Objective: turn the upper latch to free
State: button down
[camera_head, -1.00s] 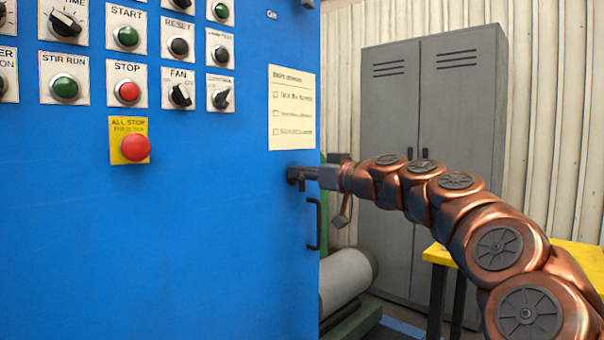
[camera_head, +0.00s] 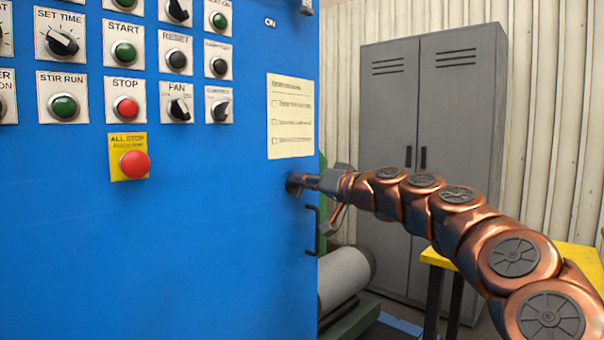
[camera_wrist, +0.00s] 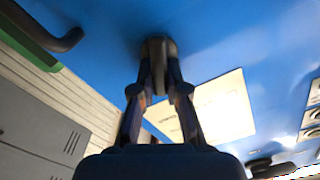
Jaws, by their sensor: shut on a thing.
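The latch (camera_head: 293,184) is a small dark knob or handle on the blue panel door, below the paper checklist and near the door's right edge. In the wrist view the latch (camera_wrist: 158,50) stands out from the blue face between my fingertips. My gripper (camera_head: 305,182) reaches it from the right and is shut on it; in the wrist view both fingers (camera_wrist: 158,88) close around its sides. The fingers partly hide the latch, so its exact angle is hard to tell.
A dark door handle (camera_head: 312,230) sits just below the latch. The checklist (camera_head: 290,116) is above it. Buttons and a red all-stop button (camera_head: 135,164) are to the left. A grey cabinet (camera_head: 430,160) and a yellow table (camera_head: 580,258) stand behind my arm.

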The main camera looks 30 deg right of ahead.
jog(key=m+p, duration=0.1)
jog(key=m, duration=0.1)
jog(key=m+p, duration=0.3)
jog(key=shift+d+m, duration=0.25)
jog(key=shift+m, duration=0.05)
jog(key=m+p, duration=0.3)
jog(key=m, duration=0.1)
jog(key=shift+w+d+f+m+p, duration=0.1)
jog(key=shift+f+m+p, duration=0.25)
jog(key=shift+f+m, duration=0.05)
jog(key=shift+f+m+p, duration=0.25)
jog(key=shift+m+p, duration=0.3)
jog(key=shift+m, duration=0.25)
jog(key=c, duration=1.2)
grip_release()
jog(key=shift+o, duration=0.2)
jog(key=v, duration=1.2)
